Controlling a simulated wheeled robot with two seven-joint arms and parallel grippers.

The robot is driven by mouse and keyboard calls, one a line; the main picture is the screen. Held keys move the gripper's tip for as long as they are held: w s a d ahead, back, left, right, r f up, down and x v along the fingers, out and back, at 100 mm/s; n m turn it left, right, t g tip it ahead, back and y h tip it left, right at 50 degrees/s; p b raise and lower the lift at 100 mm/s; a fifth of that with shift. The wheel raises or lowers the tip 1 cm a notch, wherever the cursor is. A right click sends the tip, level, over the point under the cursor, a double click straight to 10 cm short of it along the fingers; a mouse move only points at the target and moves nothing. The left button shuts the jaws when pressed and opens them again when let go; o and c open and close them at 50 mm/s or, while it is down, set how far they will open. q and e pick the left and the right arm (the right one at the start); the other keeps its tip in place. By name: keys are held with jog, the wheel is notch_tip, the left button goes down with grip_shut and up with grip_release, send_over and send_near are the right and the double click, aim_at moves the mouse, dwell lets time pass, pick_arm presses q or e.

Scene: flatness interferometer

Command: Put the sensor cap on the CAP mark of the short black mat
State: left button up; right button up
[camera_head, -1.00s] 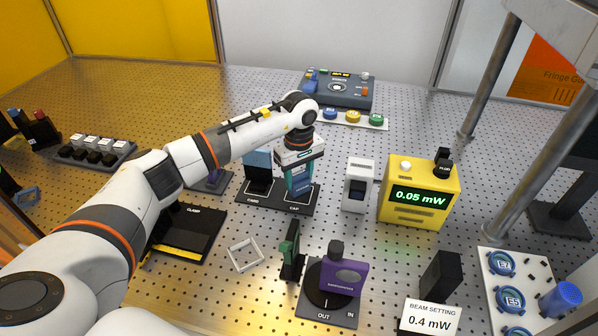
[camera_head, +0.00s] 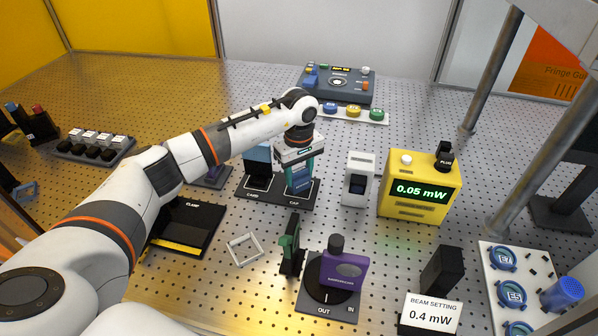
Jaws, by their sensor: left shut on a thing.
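The short black mat (camera_head: 278,203) lies in the middle of the breadboard, with a CAP mark at its right end and another lettered mark at its left. My left gripper (camera_head: 298,183) points down over the CAP end. It is shut on a blue piece, which I take to be the sensor cap; the fingers and wrist hide much of it. I cannot tell whether its underside touches the mat. A dark piece with a light blue top (camera_head: 258,170) stands on the mat's left end. My right gripper is out of view.
A white-and-black holder (camera_head: 357,180) and the yellow meter (camera_head: 419,190), reading 0.05 mW, stand to the right. A green-and-black post (camera_head: 290,246) and a purple unit on a dial base (camera_head: 345,272) stand in front. An open white frame (camera_head: 244,250) lies front left.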

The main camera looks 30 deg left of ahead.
pick_arm(q)
jog(key=shift+f, duration=0.1)
jog(key=o, duration=0.9)
jog(key=shift+r+p, duration=1.6)
jog(key=shift+r, duration=1.9)
